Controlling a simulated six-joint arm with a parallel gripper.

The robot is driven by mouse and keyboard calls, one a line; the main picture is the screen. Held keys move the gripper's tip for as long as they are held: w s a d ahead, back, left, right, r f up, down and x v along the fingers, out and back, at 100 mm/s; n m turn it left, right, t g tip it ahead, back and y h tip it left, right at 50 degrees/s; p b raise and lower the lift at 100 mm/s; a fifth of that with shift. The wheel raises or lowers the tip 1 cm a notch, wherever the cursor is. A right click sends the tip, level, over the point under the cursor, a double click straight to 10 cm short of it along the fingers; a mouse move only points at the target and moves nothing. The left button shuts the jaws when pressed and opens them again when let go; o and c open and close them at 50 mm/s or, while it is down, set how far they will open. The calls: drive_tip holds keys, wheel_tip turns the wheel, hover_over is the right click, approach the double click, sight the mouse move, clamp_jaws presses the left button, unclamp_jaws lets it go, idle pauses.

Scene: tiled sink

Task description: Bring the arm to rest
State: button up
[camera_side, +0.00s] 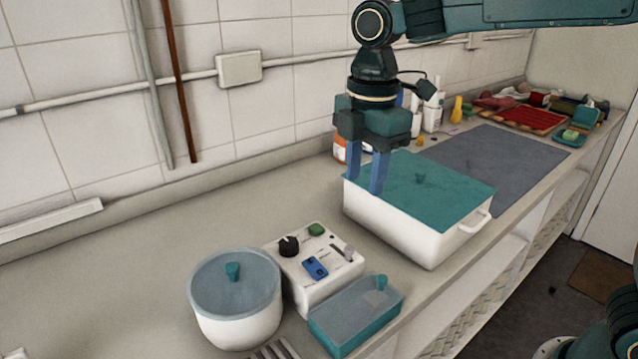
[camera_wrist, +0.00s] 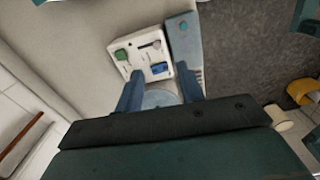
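My gripper (camera_side: 366,182) hangs from the arm with its two blue fingers pointing down. The fingers are apart with nothing visible between them, so it is open and empty. In the side view the fingers overlap the left part of the white box with a teal lid (camera_side: 425,185); I cannot tell the exact gap.
A round white pot (camera_side: 238,325), a white control box (camera_side: 320,290) with knob and blue switch, and a teal lidded box (camera_side: 355,318) stand at the front. A grey mat (camera_side: 490,158), bottles (camera_side: 432,118) and a red rack (camera_side: 527,119) lie farther back.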

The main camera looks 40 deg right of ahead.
drive_tip(key=s+d+m+t, duration=0.2)
drive_tip(key=s+d+m, duration=0.4)
drive_tip(key=s+m, duration=0.2)
drive_tip(key=s+d+f+m+t, duration=0.1)
drive_tip(key=s+d+m+t, duration=0.2)
drive_tip(key=s+d+m, duration=0.4)
drive_tip(key=s+m, duration=0.2)
drive_tip(key=s, duration=0.3)
drive_tip(key=shift+s+f, duration=0.15)
drive_tip(key=shift+f, duration=0.1)
